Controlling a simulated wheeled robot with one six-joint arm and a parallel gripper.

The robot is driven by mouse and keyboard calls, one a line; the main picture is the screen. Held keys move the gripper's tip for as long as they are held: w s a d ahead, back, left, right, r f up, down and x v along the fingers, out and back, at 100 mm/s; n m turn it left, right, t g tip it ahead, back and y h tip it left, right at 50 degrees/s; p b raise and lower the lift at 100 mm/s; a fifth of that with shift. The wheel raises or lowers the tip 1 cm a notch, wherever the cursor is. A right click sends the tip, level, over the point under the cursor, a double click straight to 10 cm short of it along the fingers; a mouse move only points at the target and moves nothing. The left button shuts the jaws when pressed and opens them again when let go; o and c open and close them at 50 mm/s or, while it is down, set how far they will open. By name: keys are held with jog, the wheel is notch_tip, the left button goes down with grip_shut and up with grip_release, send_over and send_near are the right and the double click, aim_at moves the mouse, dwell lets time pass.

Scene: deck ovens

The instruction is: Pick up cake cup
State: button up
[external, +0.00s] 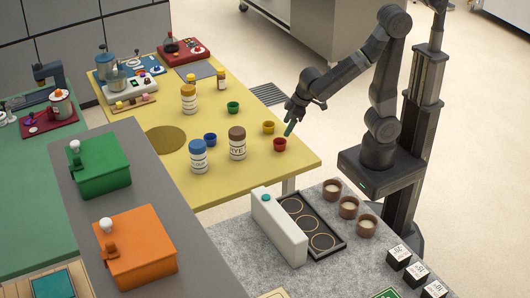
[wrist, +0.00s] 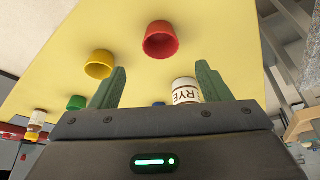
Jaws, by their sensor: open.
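Three brown cups with pale filling, which look like cake cups, stand in a row on the grey counter: one at the back (external: 332,189), one in the middle (external: 348,207) and one at the front (external: 366,226). My gripper (external: 290,129) is away from them, above the near right part of the yellow table. It is open and empty, and its two green fingers show apart in the wrist view (wrist: 158,85). A small red cup (external: 280,144) is close to the fingertips. It also shows in the wrist view (wrist: 160,41), beyond the fingers. The brown cups are not in the wrist view.
The yellow table (external: 255,175) also holds a yellow cup (external: 268,127), a blue cup (external: 210,139), a green cup (external: 233,107) and a RYE jar (external: 237,143). A black tray with rings (external: 335,246) and a white box (external: 278,228) stand left of the brown cups.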

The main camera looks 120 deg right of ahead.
aim_at(280, 142)
jog(key=x, duration=0.4)
jog(key=shift+b+x, duration=0.65)
jog(key=shift+x, duration=2)
jog(key=shift+s+a, duration=0.1)
jog(key=c, duration=1)
